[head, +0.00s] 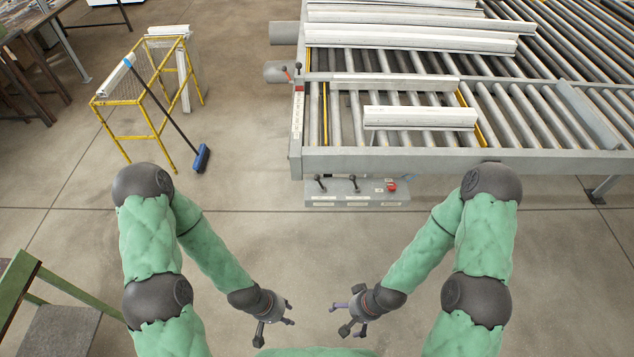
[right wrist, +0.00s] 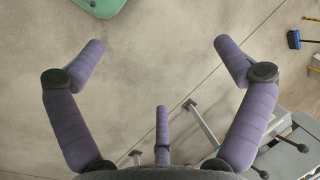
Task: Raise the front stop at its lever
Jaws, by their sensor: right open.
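A grey control box (head: 356,194) is fixed below the front edge of the clamp bench. Two black-knobbed levers, a left lever (head: 320,183) and a right lever (head: 355,185), rise from it beside a red button (head: 391,187). Their labels are too small to read, so I cannot tell which works the front stop. My right gripper (head: 346,318) is open and empty, in front of the box and apart from it. In the right wrist view its fingers (right wrist: 160,48) are spread, with a knobbed lever (right wrist: 290,142) at lower right. My left gripper (head: 283,313) is open and empty.
White profiles (head: 420,118) lie on the roller bench (head: 380,159). A yellow frame (head: 130,100) with a blue broom (head: 202,158) stands at left. The floor between my grippers and the box is clear.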

